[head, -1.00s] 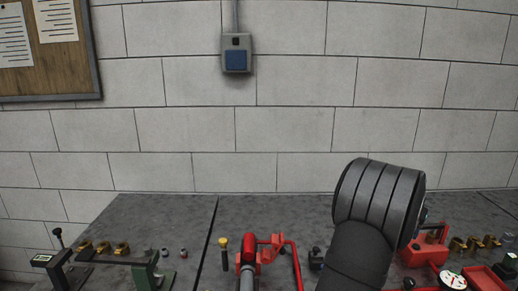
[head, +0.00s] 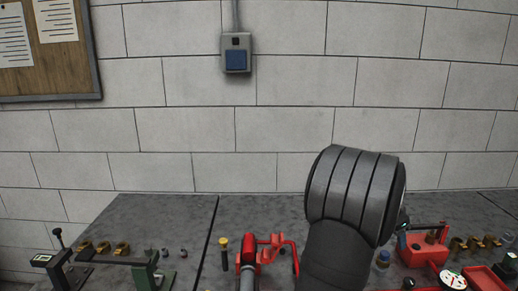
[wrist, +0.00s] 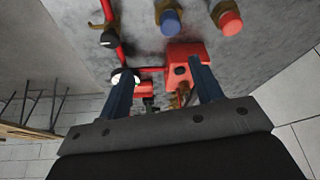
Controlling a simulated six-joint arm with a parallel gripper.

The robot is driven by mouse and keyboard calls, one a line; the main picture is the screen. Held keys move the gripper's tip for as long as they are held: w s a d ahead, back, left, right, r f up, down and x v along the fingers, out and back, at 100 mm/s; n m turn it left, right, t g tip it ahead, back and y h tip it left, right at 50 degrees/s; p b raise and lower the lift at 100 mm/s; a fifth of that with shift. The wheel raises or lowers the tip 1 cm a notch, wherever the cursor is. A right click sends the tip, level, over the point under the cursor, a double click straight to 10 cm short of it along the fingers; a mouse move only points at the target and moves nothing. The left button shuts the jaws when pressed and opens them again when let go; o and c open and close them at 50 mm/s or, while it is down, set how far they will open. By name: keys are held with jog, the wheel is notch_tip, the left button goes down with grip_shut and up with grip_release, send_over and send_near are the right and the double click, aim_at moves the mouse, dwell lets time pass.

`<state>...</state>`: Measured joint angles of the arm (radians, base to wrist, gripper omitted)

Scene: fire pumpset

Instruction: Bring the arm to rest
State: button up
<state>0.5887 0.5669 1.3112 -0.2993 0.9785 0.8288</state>
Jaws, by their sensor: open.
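My arm rises from the lower edge of the head view, right of centre, its thick dark ribbed joint standing over the grey bench top (head: 180,215). My gripper does not show in the head view. In the wrist view my gripper (wrist: 162,75) is open, its two dark fingers well apart, and no object is held between them. Beyond the fingers are a red block (wrist: 187,58), red piping (wrist: 112,30) and a white round gauge (wrist: 127,77); I cannot tell how far they are from the fingertips.
Red pump parts (head: 268,248) stand left of my arm. A red unit (head: 425,250), brass fittings (head: 476,243) and a gauge (head: 453,280) stand to its right. A green stand (head: 145,270) is at left. Bare bench lies behind them, before the block wall (head: 250,130).

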jog(key=w+a+f+m+g, duration=0.1)
jog(key=w+a+f+m, duration=0.1)
jog(key=a, duration=0.3)
jog(key=shift+a+m, duration=0.2)
jog(key=shift+m, duration=0.4)
jog(key=d+r+n+t, duration=0.2)
jog(key=d+n, duration=0.4)
jog(key=d, duration=0.2)
jog(key=shift+s, duration=0.4)
dwell(0.4)
jog(key=shift+d, duration=0.1)
